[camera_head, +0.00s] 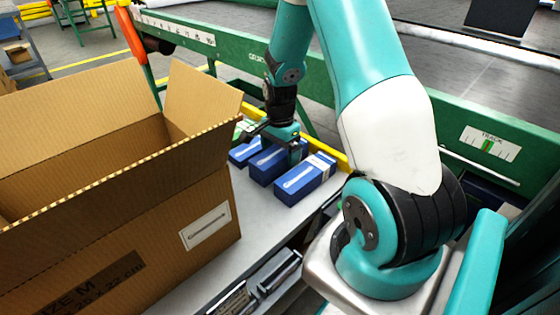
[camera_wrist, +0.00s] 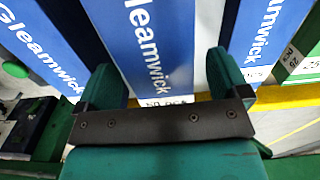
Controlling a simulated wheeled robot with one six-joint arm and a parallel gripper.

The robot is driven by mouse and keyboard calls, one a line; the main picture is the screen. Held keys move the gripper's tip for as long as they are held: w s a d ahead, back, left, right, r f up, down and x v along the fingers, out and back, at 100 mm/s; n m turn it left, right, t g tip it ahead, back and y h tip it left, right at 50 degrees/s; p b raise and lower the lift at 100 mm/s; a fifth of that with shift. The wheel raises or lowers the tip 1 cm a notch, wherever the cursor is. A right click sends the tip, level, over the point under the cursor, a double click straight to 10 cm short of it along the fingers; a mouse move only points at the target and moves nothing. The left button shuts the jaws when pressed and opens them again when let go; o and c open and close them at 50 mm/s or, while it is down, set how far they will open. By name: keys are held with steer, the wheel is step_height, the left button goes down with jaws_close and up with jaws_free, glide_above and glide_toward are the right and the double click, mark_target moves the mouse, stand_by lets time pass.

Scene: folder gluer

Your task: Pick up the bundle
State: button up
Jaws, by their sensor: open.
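Blue-and-white "Gleamwick" cartons lie side by side on the grey surface: a left one (camera_head: 243,152), a middle one (camera_head: 267,164) and a right one (camera_head: 306,180). I cannot see any band marking which of them form the bundle. My gripper (camera_head: 279,136) is at the cartons, partly covering the left and middle ones. In the wrist view its two teal fingers (camera_wrist: 166,82) are spread, with the middle carton (camera_wrist: 150,42) showing between them. The left carton (camera_wrist: 40,40) and right carton (camera_wrist: 270,35) show outside the fingers. I cannot tell whether the fingers touch any carton.
A large open cardboard box (camera_head: 150,215) stands just left of the cartons, with a raised flap (camera_head: 195,100). A green rail (camera_head: 240,60) runs behind them, with a yellow edge (camera_head: 342,160) nearby. Dark metal parts (camera_head: 275,272) lie below the surface's front edge.

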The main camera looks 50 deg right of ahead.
step_height(320, 180, down, 2)
steer(key=shift+f, duration=0.1)
steer(key=shift+c, duration=0.2)
steer(key=c, duration=1.2)
steer(key=shift+o, duration=0.2)
